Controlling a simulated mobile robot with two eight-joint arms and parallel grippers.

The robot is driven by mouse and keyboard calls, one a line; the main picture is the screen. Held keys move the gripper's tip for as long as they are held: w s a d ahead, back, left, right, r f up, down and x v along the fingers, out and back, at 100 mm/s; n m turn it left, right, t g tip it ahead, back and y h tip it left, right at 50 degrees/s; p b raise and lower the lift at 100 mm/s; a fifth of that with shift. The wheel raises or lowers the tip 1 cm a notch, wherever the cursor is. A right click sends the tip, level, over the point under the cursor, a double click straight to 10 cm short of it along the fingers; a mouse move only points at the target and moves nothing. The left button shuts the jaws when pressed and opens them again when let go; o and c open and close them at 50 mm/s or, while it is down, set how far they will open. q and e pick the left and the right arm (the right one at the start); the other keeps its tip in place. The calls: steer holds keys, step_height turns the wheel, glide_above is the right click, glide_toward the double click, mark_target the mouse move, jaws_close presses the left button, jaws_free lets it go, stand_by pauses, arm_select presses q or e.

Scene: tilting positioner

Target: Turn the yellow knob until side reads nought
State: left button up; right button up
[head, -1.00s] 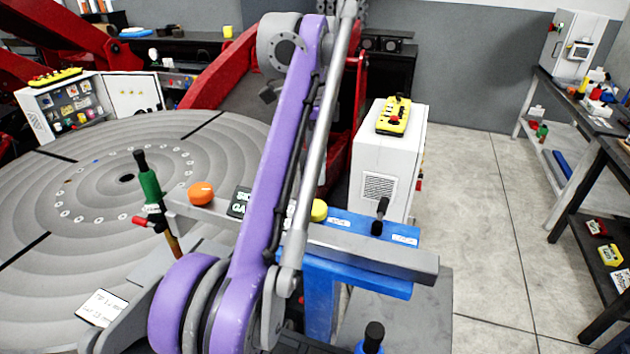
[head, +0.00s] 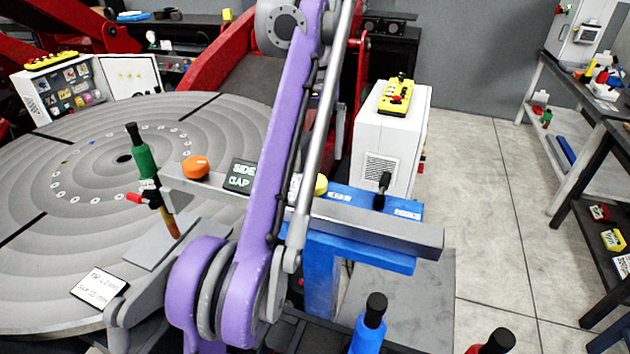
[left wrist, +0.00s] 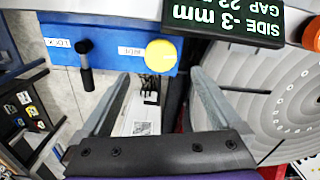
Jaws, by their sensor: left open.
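The yellow knob (left wrist: 162,55) sits on the blue block (left wrist: 110,42) in the left wrist view. In the head view the yellow knob (head: 321,184) is partly hidden behind my purple arm. The display (left wrist: 222,20) appears upside down in the left wrist view and reads SIDE -3 mm; its GAP line starts with 22 and is cut off. In the head view the display (head: 241,175) is partly covered by my arm. My left gripper (left wrist: 158,76) is open and empty, its fingertips on either side of the knob's near edge; contact cannot be told. My right gripper is not in view.
An orange knob (head: 195,167) sits on the grey bar left of the display. A black lever (head: 382,190) stands on the blue block. A green-handled tool (head: 143,155) is left of the bar. A white cabinet with a yellow pendant (head: 396,95) stands behind.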

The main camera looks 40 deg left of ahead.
mark_target(314, 180)
arm_select(q)
steer(key=f, duration=0.2)
steer(key=f+b, duration=0.1)
steer(key=f, duration=0.1)
steer(key=f+b, duration=0.1)
steer(key=f, duration=0.1)
steer(key=shift+s+f, duration=0.25)
steer(key=shift+w+f, duration=0.1)
steer(key=shift+f, duration=0.55)
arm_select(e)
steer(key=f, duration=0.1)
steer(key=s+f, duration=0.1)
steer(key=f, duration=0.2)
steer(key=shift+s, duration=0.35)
arm_select(q)
steer(key=c, duration=1.4)
steer(key=shift+o, duration=0.2)
steer(key=shift+r, duration=0.1)
steer(key=m+p, duration=0.2)
steer(key=m, duration=0.2)
steer(key=shift+r+m, duration=0.1)
steer(key=shift+m, duration=0.2)
steer(key=shift+m+p, duration=0.95)
steer(key=shift+m, duration=1.35)
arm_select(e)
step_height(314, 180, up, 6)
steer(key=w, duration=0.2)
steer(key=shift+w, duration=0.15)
